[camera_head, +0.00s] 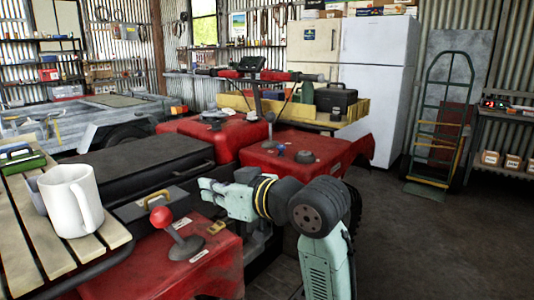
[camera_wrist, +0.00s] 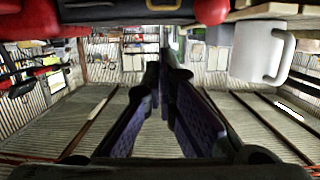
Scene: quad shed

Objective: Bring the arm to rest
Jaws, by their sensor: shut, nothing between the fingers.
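My gripper (camera_wrist: 166,66) shows in the wrist view with its two dark fingers, purple inside, brought together and nothing between them. In the head view my mint-green arm reaches up from the bottom and bends left over the vehicle, its end above the red bodywork; the fingers cannot be made out there. The gripper touches nothing that I can see. The wrist view is upside down, with the roof below and the vehicle along the top.
A white mug (camera_head: 72,200) stands on the slatted wooden rack (camera_head: 40,250) at left. A red-knobbed lever (camera_head: 163,218) rises from the red quad bodywork (camera_head: 160,265) near my arm. The black seat (camera_head: 135,162) lies behind. Open floor (camera_head: 430,255) is at right, before the white refrigerator (camera_head: 375,90).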

